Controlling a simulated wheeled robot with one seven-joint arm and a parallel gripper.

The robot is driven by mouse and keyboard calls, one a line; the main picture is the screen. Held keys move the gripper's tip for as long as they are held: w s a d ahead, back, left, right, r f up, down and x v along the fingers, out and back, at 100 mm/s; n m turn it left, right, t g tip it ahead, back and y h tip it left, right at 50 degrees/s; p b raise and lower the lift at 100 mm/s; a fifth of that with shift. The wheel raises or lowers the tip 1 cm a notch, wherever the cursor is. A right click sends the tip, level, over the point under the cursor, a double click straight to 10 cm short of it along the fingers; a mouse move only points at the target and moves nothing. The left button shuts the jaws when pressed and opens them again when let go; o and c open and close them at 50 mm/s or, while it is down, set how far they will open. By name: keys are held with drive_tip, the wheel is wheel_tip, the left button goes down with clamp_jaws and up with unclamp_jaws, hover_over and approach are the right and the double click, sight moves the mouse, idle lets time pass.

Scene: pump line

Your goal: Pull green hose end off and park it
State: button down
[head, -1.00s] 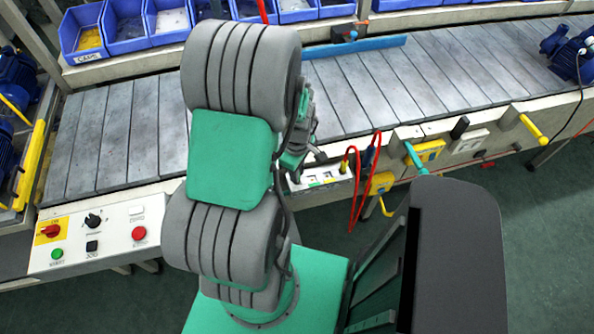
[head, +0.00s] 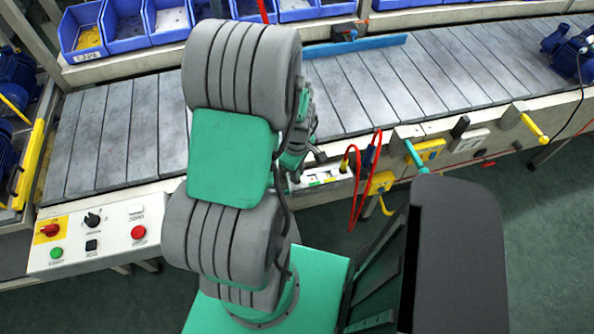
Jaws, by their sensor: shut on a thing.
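My gripper (head: 317,154) shows only in part, beyond my arm, at the white port panel (head: 337,172) on the conveyor's front edge. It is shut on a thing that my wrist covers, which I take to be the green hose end. No green hose shows clearly, and I cannot tell whether its end is still on a port. The panel carries small green, yellow and red marks. A red hose (head: 354,205) with a yellow end hangs in a loop at the panel's right end.
A yellow bracket (head: 381,183) and a teal handle (head: 413,157) stick out right of the panel. Further right is a yellow handle (head: 534,128). A control box (head: 100,237) with buttons stands at left. The slatted conveyor (head: 380,92) is mostly clear behind, below blue bins (head: 126,25).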

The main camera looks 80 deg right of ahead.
drive_tip(key=shift+f, duration=0.1)
drive_tip(key=c, duration=1.3)
unclamp_jaws()
drive_tip(key=shift+o, duration=0.7)
wheel_tip(320, 180, up, 7)
drive_tip(key=p, duration=0.5)
drive_tip(key=shift+p, duration=0.35)
